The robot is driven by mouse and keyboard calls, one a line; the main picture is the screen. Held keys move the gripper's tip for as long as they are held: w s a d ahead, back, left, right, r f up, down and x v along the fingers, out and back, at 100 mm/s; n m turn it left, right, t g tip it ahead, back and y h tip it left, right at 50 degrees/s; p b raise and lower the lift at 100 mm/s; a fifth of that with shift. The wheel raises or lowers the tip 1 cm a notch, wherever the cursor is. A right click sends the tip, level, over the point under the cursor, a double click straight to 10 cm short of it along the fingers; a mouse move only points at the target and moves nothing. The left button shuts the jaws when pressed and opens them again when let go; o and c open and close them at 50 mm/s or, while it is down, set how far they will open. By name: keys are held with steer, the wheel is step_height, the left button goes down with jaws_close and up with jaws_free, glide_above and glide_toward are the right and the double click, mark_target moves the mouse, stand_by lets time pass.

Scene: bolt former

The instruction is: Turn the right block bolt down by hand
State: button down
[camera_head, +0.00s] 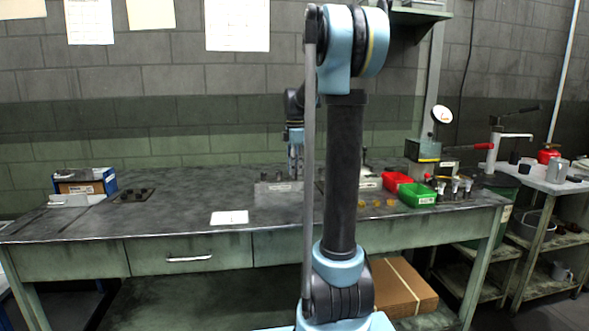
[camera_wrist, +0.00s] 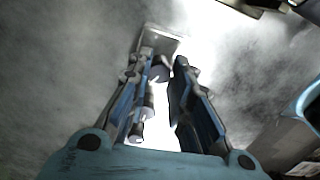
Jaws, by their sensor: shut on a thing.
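My gripper (camera_head: 296,170) points down over a low grey metal block (camera_head: 278,187) with a pale label at the middle of the bench. In the wrist view the gripper (camera_wrist: 167,62) has its two fingers close together, shut on a small dark round part that looks like the block bolt (camera_wrist: 160,72). The far end of a light metal block (camera_wrist: 165,41) shows just beyond the fingertips. Small cylindrical shapes show along the left finger, but I cannot tell what they are. The bolt's shank and seat are hidden, and in the head view my arm covers the area right of the block.
Right of my arm are a red bin (camera_head: 396,181), a green bin (camera_head: 417,195) and several small brass-coloured pieces (camera_head: 377,203). A gauge stand (camera_head: 425,150) is behind them. A white card (camera_head: 230,217) lies in front. The bench left of the block is mostly clear.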

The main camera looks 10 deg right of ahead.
steer(key=shift+m, duration=0.5)
